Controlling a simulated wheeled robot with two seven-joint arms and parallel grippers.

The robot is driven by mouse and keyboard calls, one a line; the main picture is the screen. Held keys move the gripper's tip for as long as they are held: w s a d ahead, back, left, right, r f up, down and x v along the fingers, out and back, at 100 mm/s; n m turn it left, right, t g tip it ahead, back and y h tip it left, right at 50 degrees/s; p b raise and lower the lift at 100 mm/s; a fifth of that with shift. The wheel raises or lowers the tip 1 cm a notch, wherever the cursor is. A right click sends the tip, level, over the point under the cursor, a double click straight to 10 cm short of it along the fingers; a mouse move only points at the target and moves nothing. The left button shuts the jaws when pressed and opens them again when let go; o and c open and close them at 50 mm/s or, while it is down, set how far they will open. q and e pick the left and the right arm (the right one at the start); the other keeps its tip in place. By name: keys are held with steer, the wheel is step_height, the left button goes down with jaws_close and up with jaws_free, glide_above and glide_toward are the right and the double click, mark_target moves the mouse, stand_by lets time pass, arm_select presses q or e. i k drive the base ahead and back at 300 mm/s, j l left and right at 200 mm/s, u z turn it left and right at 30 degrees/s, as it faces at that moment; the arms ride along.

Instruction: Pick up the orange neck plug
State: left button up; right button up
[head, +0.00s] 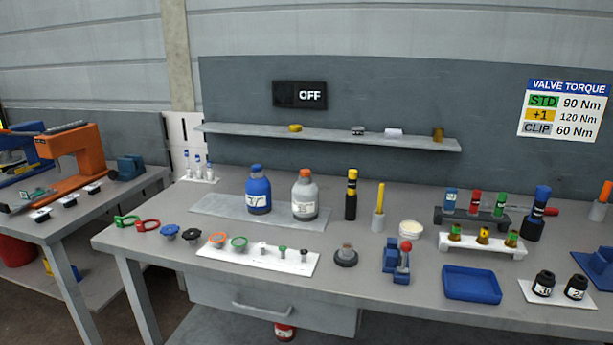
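An orange ring-shaped piece (217,239) sits at the left end of a white strip (272,262) on the bench. A similar green piece (238,243) is beside it on the same strip. A grey bottle (305,198) with an orange top (305,173) stands on a grey mat further back. I cannot tell from its shape alone which orange item is the neck plug. Neither of my grippers shows in the head view.
A blue bottle (258,193) stands left of the grey one. Several small plugs stand along the strip's right half. A dark round base (346,256), a blue clamp with a red knob (397,262) and a blue tray (472,284) are to the right. A shelf (335,137) hangs behind.

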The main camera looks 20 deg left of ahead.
mark_target(304, 172)
steer(key=j+z, duration=0.1)
steer(key=j, duration=0.4)
steer(key=k+j+z, duration=0.1)
steer(key=j, duration=0.35)
steer(key=j+z, duration=0.1)
steer(key=j, duration=0.4)
steer(key=k+j+z, duration=0.1)
steer(key=j, duration=0.35)
steer(key=k, duration=0.05)
